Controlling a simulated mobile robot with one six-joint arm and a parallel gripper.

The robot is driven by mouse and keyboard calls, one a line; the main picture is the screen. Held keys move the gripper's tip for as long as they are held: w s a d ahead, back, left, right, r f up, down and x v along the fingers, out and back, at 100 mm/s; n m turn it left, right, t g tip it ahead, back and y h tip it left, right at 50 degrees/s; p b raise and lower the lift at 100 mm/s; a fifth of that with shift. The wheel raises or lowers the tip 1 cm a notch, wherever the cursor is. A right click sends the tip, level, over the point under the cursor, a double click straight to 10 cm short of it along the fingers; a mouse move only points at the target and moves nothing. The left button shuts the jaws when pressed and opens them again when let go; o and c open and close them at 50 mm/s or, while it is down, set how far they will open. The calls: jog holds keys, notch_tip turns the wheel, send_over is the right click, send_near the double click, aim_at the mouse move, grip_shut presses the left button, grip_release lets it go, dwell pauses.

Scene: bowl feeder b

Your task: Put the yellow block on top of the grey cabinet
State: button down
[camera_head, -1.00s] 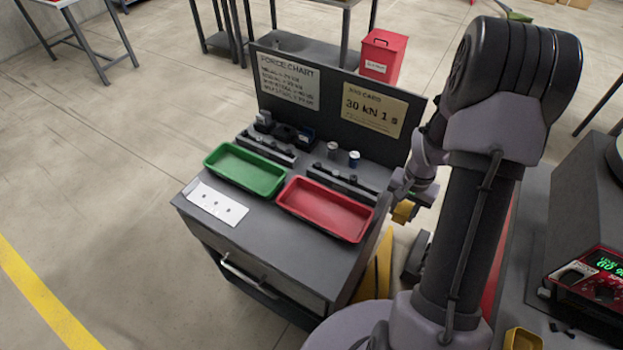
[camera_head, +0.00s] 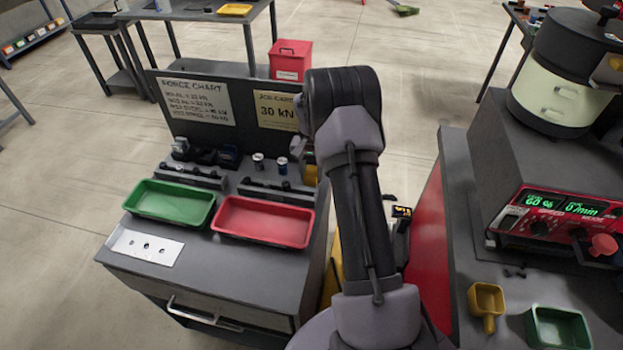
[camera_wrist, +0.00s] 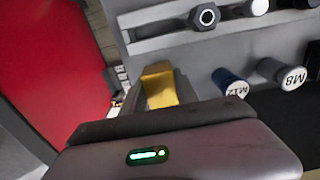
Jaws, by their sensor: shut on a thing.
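The grey cabinet (camera_head: 210,262) stands left of my arm in the head view, with a drawer handle on its front and a board along its back edge. The yellow block (camera_wrist: 160,86) is between the jaws of my gripper (camera_wrist: 150,97) in the wrist view, and my gripper is shut on it. A small part of the yellow block (camera_head: 311,173) shows beside my arm in the head view, by the cabinet's right edge. My arm hides most of the gripper there. I cannot tell the block's height over the cabinet top.
A green tray (camera_head: 170,204), a red tray (camera_head: 262,222) and a white plate with holes (camera_head: 146,246) occupy the cabinet's front. Racks and small cylinders (camera_head: 281,165) sit behind. At right, a bench carries a red control box (camera_head: 560,215), a yellow scoop (camera_head: 487,300) and a feeder (camera_head: 560,75).

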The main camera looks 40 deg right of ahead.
jog(key=shift+f, duration=0.65)
jog(key=shift+r, duration=0.15)
jog(key=c, duration=0.9)
grip_release()
